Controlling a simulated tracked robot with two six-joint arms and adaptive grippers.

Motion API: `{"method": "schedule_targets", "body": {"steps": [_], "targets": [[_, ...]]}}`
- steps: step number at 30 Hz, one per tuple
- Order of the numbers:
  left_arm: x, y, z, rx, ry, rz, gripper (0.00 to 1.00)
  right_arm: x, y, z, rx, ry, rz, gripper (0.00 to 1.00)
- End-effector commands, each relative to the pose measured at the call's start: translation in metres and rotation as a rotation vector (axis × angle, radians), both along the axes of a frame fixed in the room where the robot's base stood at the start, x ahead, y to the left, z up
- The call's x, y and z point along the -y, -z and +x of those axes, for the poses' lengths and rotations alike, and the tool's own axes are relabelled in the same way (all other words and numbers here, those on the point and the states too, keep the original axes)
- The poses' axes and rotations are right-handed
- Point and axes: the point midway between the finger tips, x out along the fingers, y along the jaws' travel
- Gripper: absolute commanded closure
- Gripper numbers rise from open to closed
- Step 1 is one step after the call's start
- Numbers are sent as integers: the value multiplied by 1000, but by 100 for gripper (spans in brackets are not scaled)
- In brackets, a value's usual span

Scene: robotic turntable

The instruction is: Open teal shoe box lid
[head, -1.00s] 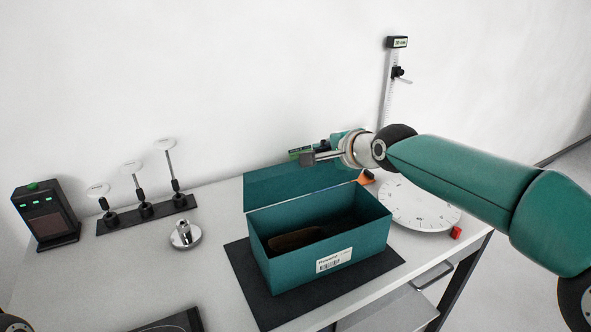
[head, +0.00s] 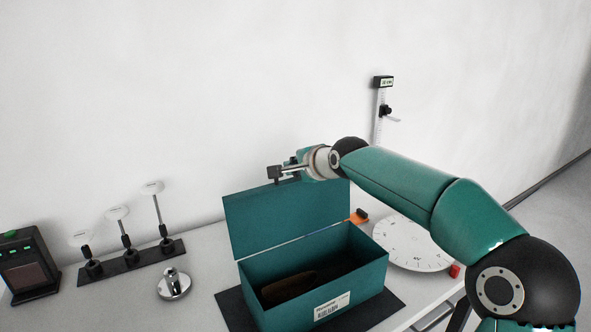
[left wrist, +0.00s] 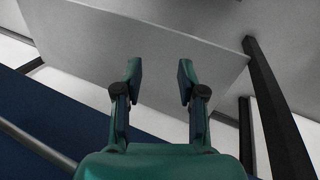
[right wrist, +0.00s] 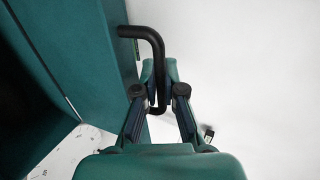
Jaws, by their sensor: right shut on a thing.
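The teal shoe box (head: 292,290) stands on a dark mat with its top open. Its teal lid (head: 280,217) stands raised along the back edge of the box. A brown item (head: 288,286) lies inside. My right gripper (head: 284,174) is at the lid's upper edge. In the right wrist view my right gripper (right wrist: 160,75) is shut on a black bent handle (right wrist: 148,34) beside the teal lid (right wrist: 88,45). In the left wrist view my left gripper (left wrist: 160,75) is open and empty, away from the box, above a grey surface.
A white round turntable (head: 412,243) is right of the box, with an orange thing (head: 357,216) between them. A vertical gauge (head: 381,108) stands behind. Left are a rack of white discs (head: 125,262), a metal piece (head: 173,284) and a black device (head: 27,268).

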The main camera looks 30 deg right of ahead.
Motion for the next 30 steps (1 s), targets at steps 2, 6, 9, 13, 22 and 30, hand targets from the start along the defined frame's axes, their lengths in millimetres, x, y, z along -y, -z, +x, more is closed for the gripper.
{"method": "schedule_targets", "body": {"steps": [2,6,9,13,22,30], "targets": [[0,1,0,0,0,0,60,-5,14,-1,-32,-8,7,100],[0,1,0,0,0,0,60,-2,15,-2,-33,-5,7,100],[0,1,0,0,0,0,60,-2,15,-2,-33,-3,7,100],[0,1,0,0,0,0,60,-1,14,-2,-30,-2,6,77],[0,1,0,0,0,0,60,3,11,-3,-25,3,5,65],[0,0,0,0,0,0,60,4,8,-5,-20,6,5,65]]}}
